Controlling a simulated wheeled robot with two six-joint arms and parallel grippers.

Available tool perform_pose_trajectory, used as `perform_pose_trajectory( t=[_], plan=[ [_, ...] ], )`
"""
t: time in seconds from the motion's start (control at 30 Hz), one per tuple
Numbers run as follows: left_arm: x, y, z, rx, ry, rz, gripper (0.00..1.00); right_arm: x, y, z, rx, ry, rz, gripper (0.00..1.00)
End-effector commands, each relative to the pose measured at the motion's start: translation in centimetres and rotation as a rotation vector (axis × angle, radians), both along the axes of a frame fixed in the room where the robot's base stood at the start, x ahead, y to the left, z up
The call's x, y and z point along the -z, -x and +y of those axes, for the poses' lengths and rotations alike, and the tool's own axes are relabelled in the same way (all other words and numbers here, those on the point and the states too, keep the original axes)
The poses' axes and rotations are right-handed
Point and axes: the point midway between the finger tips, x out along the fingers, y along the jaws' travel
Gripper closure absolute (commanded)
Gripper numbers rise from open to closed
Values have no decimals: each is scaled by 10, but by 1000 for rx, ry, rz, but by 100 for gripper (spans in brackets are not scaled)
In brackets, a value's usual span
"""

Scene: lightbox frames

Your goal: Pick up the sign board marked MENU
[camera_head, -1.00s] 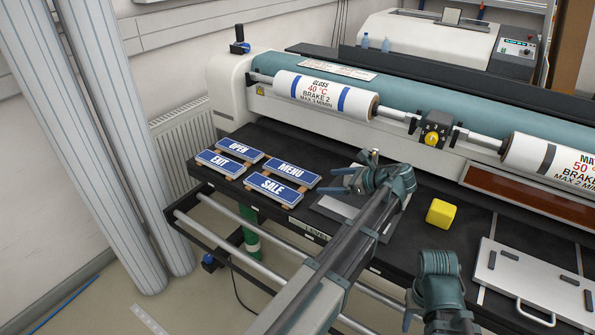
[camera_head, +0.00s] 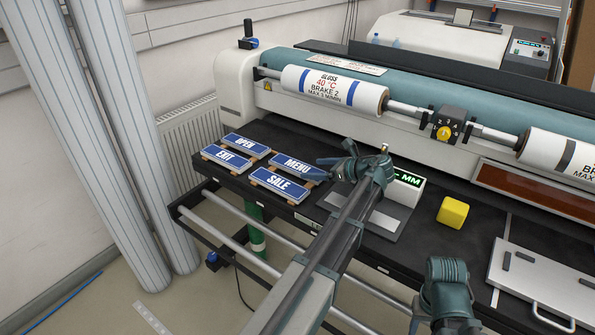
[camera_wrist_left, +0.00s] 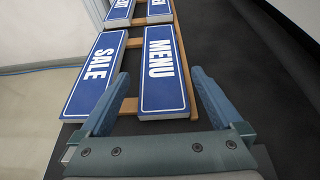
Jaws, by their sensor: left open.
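The MENU sign (camera_head: 296,165) is a flat blue board with white letters and a white edge, lying on wooden strips at the left of the black table. In the left wrist view the MENU sign (camera_wrist_left: 162,72) lies between the spread fingers. My left gripper (camera_head: 322,168) is open and empty at the sign's right end, covering part of it in the head view. The wrist view shows the left gripper (camera_wrist_left: 160,76) with one finger to each side of the board; contact is not clear. My right gripper (camera_head: 440,290) is at the bottom, its fingers mostly out of sight.
The SALE sign (camera_head: 281,184) lies close beside MENU, with the OPEN sign (camera_head: 246,145) and EXIT sign (camera_head: 227,157) to the left. A scale with a lit display (camera_head: 407,178), a yellow cube (camera_head: 453,212) and a laminator roll (camera_head: 334,92) are nearby.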

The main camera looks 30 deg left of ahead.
Motion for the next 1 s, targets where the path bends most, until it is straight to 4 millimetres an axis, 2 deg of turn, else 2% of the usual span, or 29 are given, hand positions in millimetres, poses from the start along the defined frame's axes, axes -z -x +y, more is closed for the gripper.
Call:
perform_pose_trajectory(
  t=[0.27,0.53,0.77,0.83,1.0],
  plan=[
    [4,-1,10,0,0,0,0,4,0,0,0,0,0,50],
    [17,-4,45,-2,0,0,0,17,0,0,0,0,0,50],
    [16,-5,49,1,0,0,0,16,0,0,0,0,0,50],
    [16,-5,49,1,0,0,7,16,0,0,0,0,0,50],
    [16,-5,49,1,0,0,38,16,0,0,0,0,0,50]
  ],
)
